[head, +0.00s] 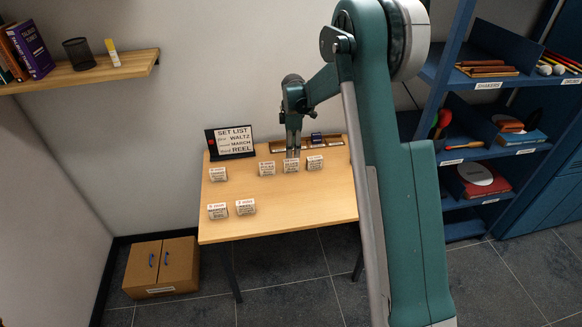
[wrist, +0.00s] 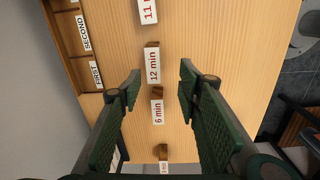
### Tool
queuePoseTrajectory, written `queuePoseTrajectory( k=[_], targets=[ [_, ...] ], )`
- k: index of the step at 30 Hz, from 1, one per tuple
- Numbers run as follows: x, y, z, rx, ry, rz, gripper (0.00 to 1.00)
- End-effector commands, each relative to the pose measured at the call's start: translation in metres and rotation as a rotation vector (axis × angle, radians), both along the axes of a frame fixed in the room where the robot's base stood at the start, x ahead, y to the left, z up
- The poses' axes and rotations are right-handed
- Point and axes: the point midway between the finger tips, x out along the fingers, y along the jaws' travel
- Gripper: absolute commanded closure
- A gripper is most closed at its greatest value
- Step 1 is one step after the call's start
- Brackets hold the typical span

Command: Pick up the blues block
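Several small blocks with white, red-printed labels stand on the wooden table. I cannot read which one is the blues block. In the head view, three stand in a row at the back: a left one (head: 267,168), a middle one (head: 291,166) and a right one (head: 315,163). My gripper (head: 293,152) points down over the middle one. In the wrist view, my gripper (wrist: 160,80) is open and empty. Blocks labelled "12 min" (wrist: 152,66) and "6 min" (wrist: 157,111) lie in the space between and below its fingers.
Three more blocks stand at left on the table (head: 290,210). A set list sign (head: 230,142) reads waltz, march, reel. A wooden rack (head: 335,140) with slots marked FIRST and SECOND runs along the back edge. Blue shelves (head: 465,100) stand at right. The table's front right is clear.

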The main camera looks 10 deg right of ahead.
Motion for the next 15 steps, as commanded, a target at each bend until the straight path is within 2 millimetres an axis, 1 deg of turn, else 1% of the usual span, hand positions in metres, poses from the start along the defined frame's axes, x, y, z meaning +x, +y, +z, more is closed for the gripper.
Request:
queuePoseTrajectory(
  k=[1, 3, 6, 10, 15],
  targets=[
    [0.004, 0.001, -0.009, -0.001, 0.007, 0.016, 0.66],
    [0.009, 0.001, -0.019, -0.002, 0.015, 0.036, 0.66],
    [0.014, 0.002, -0.03, -0.002, 0.023, 0.058, 0.66],
    [0.016, 0.002, -0.037, -0.002, 0.03, 0.074, 0.66],
    [0.017, 0.002, -0.039, -0.002, 0.031, 0.078, 0.66]
  ],
)
